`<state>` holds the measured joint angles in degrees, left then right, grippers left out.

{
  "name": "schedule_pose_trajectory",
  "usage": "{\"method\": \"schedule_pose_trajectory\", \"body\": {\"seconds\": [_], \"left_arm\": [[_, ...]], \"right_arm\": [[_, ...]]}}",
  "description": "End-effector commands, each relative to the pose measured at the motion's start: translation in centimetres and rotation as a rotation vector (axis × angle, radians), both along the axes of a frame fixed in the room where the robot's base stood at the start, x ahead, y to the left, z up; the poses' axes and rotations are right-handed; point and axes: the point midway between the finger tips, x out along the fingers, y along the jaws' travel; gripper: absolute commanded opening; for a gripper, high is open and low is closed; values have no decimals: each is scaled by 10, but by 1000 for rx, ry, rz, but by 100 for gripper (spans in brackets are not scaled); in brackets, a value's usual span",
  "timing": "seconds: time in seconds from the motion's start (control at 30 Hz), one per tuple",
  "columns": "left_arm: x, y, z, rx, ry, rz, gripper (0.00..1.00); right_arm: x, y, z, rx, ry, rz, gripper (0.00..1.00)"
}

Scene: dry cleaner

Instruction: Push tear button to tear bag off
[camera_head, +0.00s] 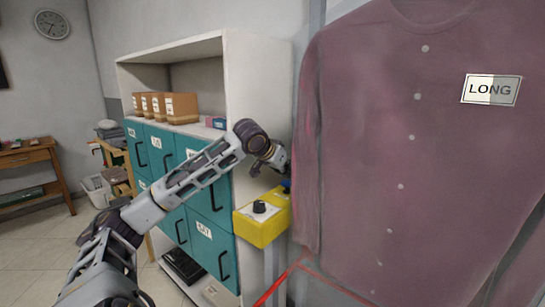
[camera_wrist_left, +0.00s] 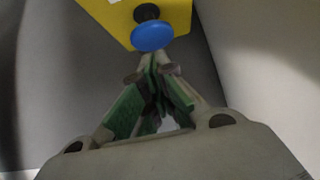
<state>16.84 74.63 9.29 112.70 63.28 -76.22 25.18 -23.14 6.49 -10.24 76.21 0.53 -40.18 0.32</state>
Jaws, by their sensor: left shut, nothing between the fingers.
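A yellow control box (camera_head: 262,231) is mounted beside the teal-doored cabinet, with a black knob (camera_head: 259,206) on its pale top label. A blue button (camera_head: 286,187) shows at the box's far end, partly hidden by my left gripper (camera_head: 279,168). In the left wrist view the round blue button (camera_wrist_left: 152,36) lies just beyond the fingertips of my left gripper (camera_wrist_left: 153,68). The fingers are shut and empty; I cannot tell whether they touch the button. A maroon shirt (camera_head: 400,150) with a LONG tag hangs to the right, under what seems a clear bag. My right gripper is out of view.
The white cabinet (camera_head: 258,75) with teal doors (camera_head: 213,258) stands close behind my left arm, with cardboard boxes (camera_head: 180,106) on its shelf. A red bar (camera_head: 272,288) runs low below the shirt. A wooden desk (camera_head: 28,155) is far left.

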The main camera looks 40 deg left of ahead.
Motion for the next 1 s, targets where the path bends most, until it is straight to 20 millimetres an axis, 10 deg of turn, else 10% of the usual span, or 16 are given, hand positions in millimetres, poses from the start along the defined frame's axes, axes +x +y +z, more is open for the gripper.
{"method": "schedule_pose_trajectory", "body": {"seconds": [1.0], "left_arm": [[-65, -8, 57, -1, 0, -1, 0]], "right_arm": [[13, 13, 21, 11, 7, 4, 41]]}}
